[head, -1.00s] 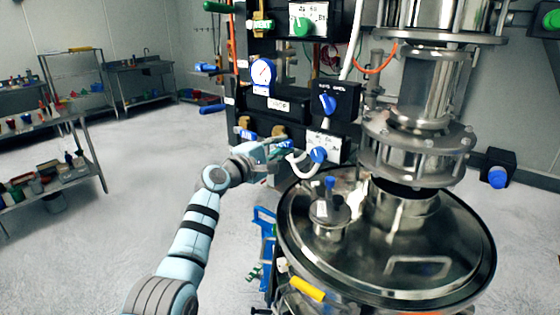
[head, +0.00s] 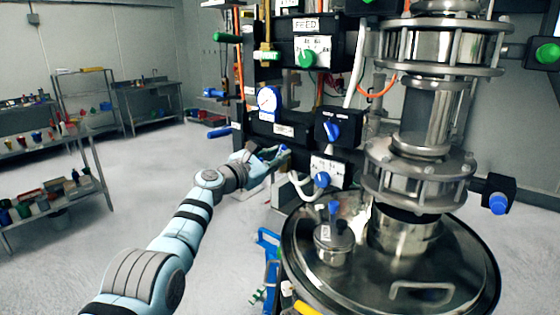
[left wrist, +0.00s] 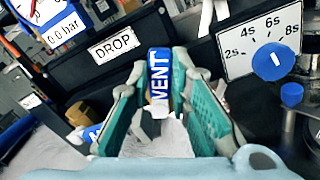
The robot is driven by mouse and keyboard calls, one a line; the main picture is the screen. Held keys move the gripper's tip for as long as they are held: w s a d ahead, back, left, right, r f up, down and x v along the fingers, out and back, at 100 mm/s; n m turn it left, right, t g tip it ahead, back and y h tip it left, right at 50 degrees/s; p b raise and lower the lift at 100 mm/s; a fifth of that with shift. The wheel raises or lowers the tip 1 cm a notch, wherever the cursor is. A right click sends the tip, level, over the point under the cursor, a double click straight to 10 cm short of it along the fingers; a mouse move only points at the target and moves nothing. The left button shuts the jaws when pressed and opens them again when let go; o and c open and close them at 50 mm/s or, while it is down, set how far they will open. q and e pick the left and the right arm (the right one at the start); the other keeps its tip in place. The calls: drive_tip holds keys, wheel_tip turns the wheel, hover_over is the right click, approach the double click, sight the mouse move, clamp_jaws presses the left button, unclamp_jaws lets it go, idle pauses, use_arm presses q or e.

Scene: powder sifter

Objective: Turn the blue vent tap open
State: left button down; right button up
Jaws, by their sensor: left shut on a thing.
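The blue vent tap handle, lettered VENT, stands between the fingers in the left wrist view (left wrist: 158,78). Its lettering runs upward, crosswise to the DROP label above it. My left gripper (left wrist: 155,92) is shut on this handle, with one teal finger on each side. In the head view my left gripper (head: 265,160) is at the lower left of the black panel, and a bit of the blue handle (head: 284,149) shows at its tip. The tap's body is mostly hidden behind the fingers. My right gripper is not in view.
Beside the tap are a blue timer knob (head: 322,180), a black box with a blue knob (head: 332,131) and a pressure gauge (head: 268,99). Another blue handle (left wrist: 93,133) is close left of the fingers. The steel vessel lid (head: 440,255) lies at right. Open floor is at left.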

use_arm(q)
drive_tip(key=shift+w+a+r+n, duration=0.2)
drive_tip(key=shift+a+n, duration=0.1)
drive_tip(key=shift+n, duration=0.6)
drive_tip(key=shift+w+a+n+p, duration=0.2)
drive_tip(key=shift+a+n, duration=0.15)
drive_tip(key=shift+n, duration=0.5)
drive_tip(key=shift+w+a+n+p, duration=0.2)
drive_tip(key=shift+a+n, duration=0.1)
drive_tip(key=shift+n, duration=0.55)
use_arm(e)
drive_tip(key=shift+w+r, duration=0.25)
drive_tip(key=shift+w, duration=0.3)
use_arm(q)
drive_tip(key=c, duration=1.5)
unclamp_jaws()
